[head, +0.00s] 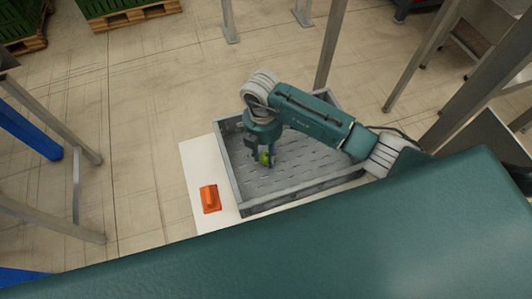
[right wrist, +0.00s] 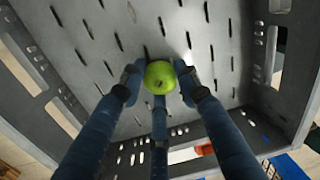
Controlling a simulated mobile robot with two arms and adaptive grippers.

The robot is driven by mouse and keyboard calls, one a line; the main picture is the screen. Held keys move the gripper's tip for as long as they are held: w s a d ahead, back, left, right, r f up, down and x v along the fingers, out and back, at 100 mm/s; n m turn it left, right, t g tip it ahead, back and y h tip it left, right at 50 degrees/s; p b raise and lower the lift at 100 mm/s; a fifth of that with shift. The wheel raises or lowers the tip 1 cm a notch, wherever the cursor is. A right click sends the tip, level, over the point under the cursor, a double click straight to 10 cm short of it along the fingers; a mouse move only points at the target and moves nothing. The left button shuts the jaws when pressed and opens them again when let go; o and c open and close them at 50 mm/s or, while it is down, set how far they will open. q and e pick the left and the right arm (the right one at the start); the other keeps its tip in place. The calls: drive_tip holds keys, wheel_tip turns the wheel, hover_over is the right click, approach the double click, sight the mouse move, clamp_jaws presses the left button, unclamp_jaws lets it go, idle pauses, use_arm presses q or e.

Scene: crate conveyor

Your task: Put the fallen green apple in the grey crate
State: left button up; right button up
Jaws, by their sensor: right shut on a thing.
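The green apple (right wrist: 160,77) is between the fingers of my right gripper (right wrist: 158,88) in the right wrist view. In the head view the apple (head: 264,157) shows at the tips of my right gripper (head: 262,158). The right gripper is shut on it. The grey crate (head: 296,198) lies under the gripper, with a slotted floor; its wall also shows in the right wrist view (right wrist: 285,75). The apple is within the crate's outline in both views. I cannot tell whether it touches the crate floor. My left gripper is not in view.
An orange object (head: 210,198) lies on the white surface (head: 192,160) left of the crate. Metal legs (head: 332,45) stand behind the crate, and blue and grey frames (head: 30,130) stand at the left. Green crates on pallets (head: 125,12) are at the back. Floor to the left is open.

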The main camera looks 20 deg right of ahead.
sight(264, 153)
drive_tip(key=shift+f, duration=0.15)
drive_tip(key=o, duration=1)
wheel_tip(264, 153, up, 12)
drive_tip(key=w, duration=0.1)
drive_tip(key=shift+b, duration=0.35)
drive_tip(key=shift+a, duration=0.1)
